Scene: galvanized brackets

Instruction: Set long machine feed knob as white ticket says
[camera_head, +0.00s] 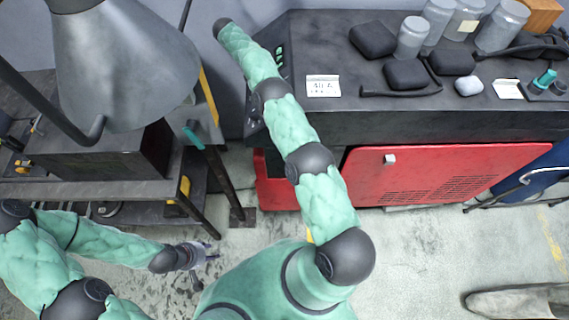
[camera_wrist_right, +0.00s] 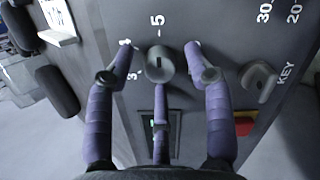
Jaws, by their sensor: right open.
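The long dark machine (camera_head: 450,122) with a red lower front stands at the right in the head view. A white ticket (camera_head: 323,86) lies on its top; its print is too small to read surely. In the right wrist view a grey round knob (camera_wrist_right: 160,63) with a dark slot sits on the panel, near the marks 5 and 3. My right gripper (camera_wrist_right: 159,47) is open, its purple fingers on either side of this knob, with no clear contact. My left gripper (camera_head: 203,253) hangs low above the floor at the left; its finger opening is too small to judge.
A second grey knob (camera_wrist_right: 260,80), near KEY, 20 and 30, is right of my fingers. Jars (camera_head: 411,37), black blocks (camera_head: 372,39) and another white card (camera_head: 507,89) lie on the machine. A lamp shade (camera_head: 125,65) and dark bench (camera_head: 95,188) stand at left.

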